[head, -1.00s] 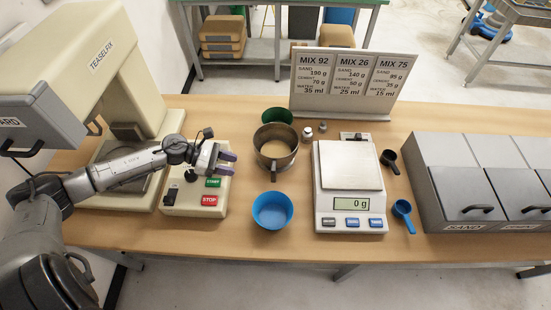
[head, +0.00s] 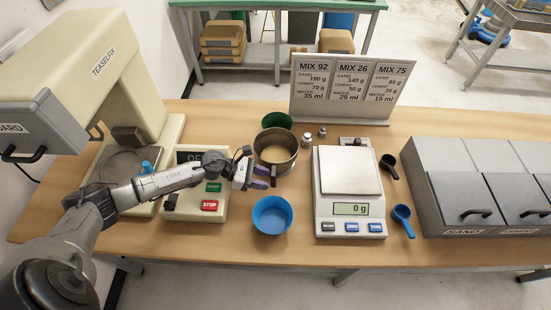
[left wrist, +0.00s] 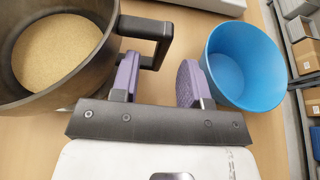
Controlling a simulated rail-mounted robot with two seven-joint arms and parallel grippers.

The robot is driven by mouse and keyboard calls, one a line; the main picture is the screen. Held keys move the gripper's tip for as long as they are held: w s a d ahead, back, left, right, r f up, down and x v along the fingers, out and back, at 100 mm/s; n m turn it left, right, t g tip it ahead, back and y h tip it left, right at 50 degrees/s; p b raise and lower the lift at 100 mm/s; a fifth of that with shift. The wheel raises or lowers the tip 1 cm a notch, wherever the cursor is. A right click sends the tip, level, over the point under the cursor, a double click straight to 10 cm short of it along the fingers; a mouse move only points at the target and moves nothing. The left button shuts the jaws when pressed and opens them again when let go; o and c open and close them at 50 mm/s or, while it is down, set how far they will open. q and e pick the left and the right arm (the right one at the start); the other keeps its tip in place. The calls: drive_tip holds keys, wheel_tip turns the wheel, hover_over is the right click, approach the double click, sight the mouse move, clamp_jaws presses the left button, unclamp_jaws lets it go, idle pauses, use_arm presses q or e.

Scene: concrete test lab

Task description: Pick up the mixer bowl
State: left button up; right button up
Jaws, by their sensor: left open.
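The mixer bowl (head: 284,142) is a dark metal pot with a black handle, standing on the table left of the scale. In the left wrist view the bowl (left wrist: 18,95) holds sand-coloured material, and its handle (left wrist: 148,27) points towards my fingers. My left gripper (head: 262,178) is at the bowl's near side, by the handle. Its purple fingers (left wrist: 158,82) are open, with the handle's outer end at the gap between them, closer to the left finger. I cannot tell whether they touch. My right gripper is not in view.
A blue bowl (head: 272,215) stands close to my left gripper, on the near side. The scale (head: 349,190) is right of the mixer bowl. The control box (head: 185,208) lies under my left arm, beside the mixer (head: 150,85). A green container (head: 276,120) stands behind the bowl.

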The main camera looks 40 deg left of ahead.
use_arm(q)
drive_tip(key=shift+x, duration=1.1)
clamp_jaws()
drive_tip(key=shift+r, duration=0.1)
